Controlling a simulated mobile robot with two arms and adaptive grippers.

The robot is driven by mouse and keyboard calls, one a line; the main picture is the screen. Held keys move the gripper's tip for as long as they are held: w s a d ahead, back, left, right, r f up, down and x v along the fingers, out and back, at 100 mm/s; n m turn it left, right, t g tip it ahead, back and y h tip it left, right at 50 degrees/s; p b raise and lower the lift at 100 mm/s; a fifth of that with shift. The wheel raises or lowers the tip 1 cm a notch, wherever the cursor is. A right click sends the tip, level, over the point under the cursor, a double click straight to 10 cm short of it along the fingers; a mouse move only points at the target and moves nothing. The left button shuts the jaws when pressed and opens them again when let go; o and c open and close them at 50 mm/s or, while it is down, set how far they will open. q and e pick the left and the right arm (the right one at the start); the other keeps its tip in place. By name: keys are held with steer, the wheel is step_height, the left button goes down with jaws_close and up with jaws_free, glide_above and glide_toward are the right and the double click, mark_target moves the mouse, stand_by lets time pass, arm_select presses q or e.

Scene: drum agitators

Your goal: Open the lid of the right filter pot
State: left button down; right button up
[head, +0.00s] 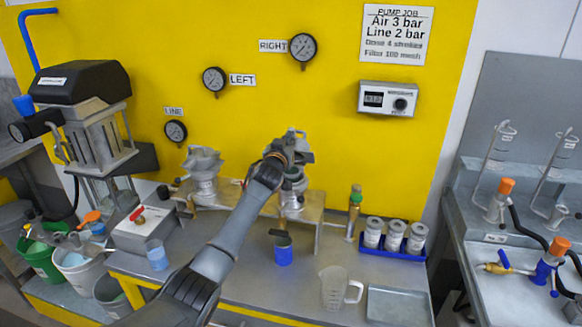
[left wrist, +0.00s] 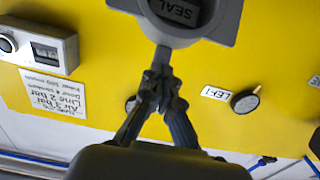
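The right filter pot (head: 291,201) stands on a bench-top stand in the middle of the head view. Its grey lid (head: 299,142) shows at the top, partly hidden by my left gripper (head: 278,156). The lid looks tilted up from the pot, but how far is unclear. In the left wrist view the grey round lid (left wrist: 192,38) bears a dark label reading SEAL. The fingers of my left gripper (left wrist: 160,76) are close together around the lid's narrow grey handle (left wrist: 161,57). My right gripper is not in view.
The left filter pot (head: 204,186) stands to the left. A blue cup (head: 283,254) sits below the right pot. A clear jug (head: 336,289), a metal tray (head: 398,305) and a blue rack (head: 378,249) of jars are to the right. The yellow wall (head: 340,150) is close behind.

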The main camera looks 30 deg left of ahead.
mark_target(291, 130)
arm_select(q)
steer(key=shift+w+a+r+b, duration=0.15)
steer(key=shift+w+r+b, duration=0.2)
steer(key=shift+w, duration=0.35)
steer(key=shift+w+a+r+b, duration=0.15)
steer(key=shift+w+r+b, duration=0.1)
steer(key=shift+w+b, duration=0.3)
steer(key=shift+w+a+r, duration=0.1)
steer(key=shift+w+r, duration=0.15)
steer(key=shift+w, duration=0.25)
steer(key=b+x, duration=0.3)
steer(key=shift+b, duration=0.35)
steer(key=shift+w+a+r+b, duration=0.1)
steer(key=shift+w+r+b, duration=0.25)
steer(key=shift+w+b, duration=0.1)
steer(key=shift+r, duration=0.1)
